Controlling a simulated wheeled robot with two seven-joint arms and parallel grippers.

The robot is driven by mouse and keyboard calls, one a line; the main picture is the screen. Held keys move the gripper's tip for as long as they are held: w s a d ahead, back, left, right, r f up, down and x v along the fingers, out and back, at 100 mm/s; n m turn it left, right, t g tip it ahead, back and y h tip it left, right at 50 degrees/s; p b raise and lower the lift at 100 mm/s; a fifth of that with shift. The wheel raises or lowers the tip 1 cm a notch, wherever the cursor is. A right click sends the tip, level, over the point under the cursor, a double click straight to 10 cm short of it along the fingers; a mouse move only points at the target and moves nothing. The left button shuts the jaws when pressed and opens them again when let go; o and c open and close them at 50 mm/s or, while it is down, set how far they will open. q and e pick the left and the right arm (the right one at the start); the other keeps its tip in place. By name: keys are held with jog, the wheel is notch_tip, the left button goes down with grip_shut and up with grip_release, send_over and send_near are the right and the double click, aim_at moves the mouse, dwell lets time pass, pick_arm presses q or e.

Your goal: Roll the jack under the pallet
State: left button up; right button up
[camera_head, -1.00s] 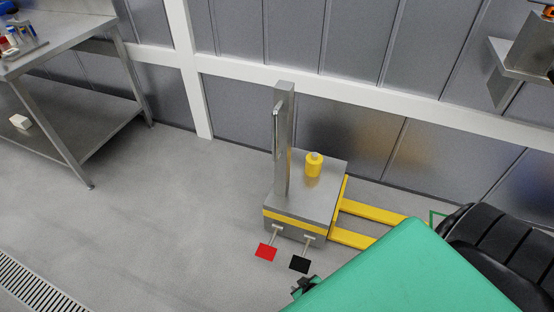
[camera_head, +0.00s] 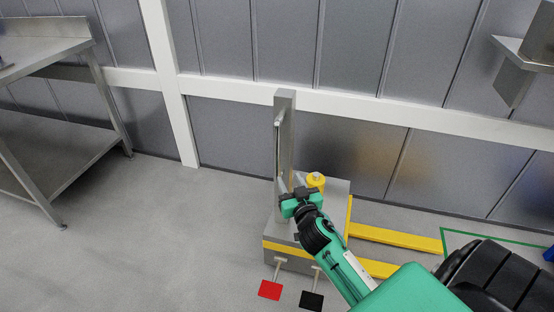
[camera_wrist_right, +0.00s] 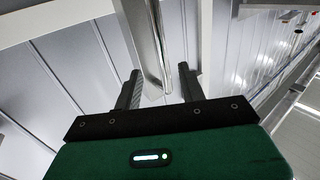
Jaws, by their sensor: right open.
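The jack is a low grey box body (camera_head: 270,232) with a yellow stripe, a tall upright grey mast (camera_head: 285,125) with a thin handle bar on its side, and two yellow forks (camera_head: 395,237) reaching right. A red pedal (camera_head: 270,290) and a black pedal (camera_head: 311,300) stick out at its front. My right gripper (camera_head: 289,192) is at the lower part of the mast, above the body. In the right wrist view my open fingers (camera_wrist_right: 160,90) stand either side of the mast and bar; I cannot tell contact. The pallet and my left gripper are not in view.
A steel table with a lower shelf (camera_head: 60,165) stands at left. A panelled wall (camera_head: 230,130) runs close behind the jack. A yellow knob (camera_head: 316,181) sits on the jack body. A green line (camera_head: 480,232) marks the floor at right. Floor at left is clear.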

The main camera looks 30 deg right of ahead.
aim_at(278, 157)
jog(key=x, duration=1.3)
jog(key=shift+w+f, duration=0.1)
jog(key=shift+c, duration=0.4)
grip_shut()
